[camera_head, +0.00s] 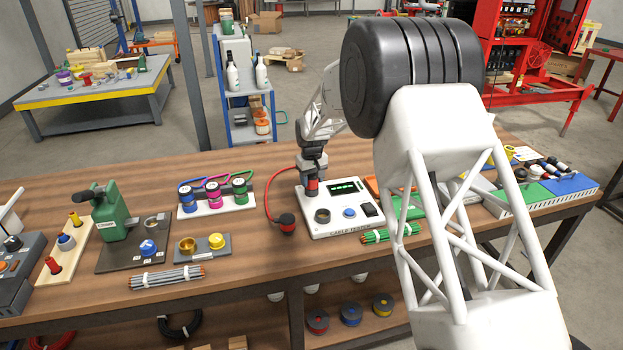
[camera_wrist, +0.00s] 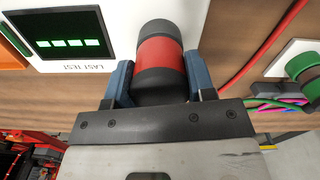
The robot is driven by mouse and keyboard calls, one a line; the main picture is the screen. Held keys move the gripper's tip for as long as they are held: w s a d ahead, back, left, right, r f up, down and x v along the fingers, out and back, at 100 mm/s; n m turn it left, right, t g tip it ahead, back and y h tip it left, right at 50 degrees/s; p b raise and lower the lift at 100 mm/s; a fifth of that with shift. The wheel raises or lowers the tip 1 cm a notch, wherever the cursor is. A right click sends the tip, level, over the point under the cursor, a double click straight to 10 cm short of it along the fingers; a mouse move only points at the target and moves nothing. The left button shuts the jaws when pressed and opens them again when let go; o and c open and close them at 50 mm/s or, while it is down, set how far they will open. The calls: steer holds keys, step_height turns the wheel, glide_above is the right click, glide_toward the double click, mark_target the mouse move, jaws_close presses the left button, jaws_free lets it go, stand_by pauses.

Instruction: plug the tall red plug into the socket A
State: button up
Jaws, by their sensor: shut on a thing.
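My gripper (camera_wrist: 160,85) is shut on a red plug (camera_wrist: 160,58) with black ends, which shows between the two blue-grey fingers in the wrist view. In the head view the red of this plug (camera_head: 312,187) shows just under my gripper (camera_head: 312,178), at the back left corner of the white cable tester (camera_head: 343,233). Whether its lower end touches the tester or sits in a socket is hidden. A dark round socket (camera_head: 322,215) is open on the tester's front left. I cannot read which socket is marked A.
A red cable (camera_head: 270,190) loops left of the tester to a black-and-red end piece (camera_head: 287,222) on the bench. A blue knob (camera_head: 348,212) and a black switch (camera_head: 371,210) are on the tester. Bundled wires (camera_head: 392,235) lie at front right.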

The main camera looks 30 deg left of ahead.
steer(key=o, duration=1.1)
steer(key=shift+r, duration=0.1)
steer(key=shift+r, duration=3.8)
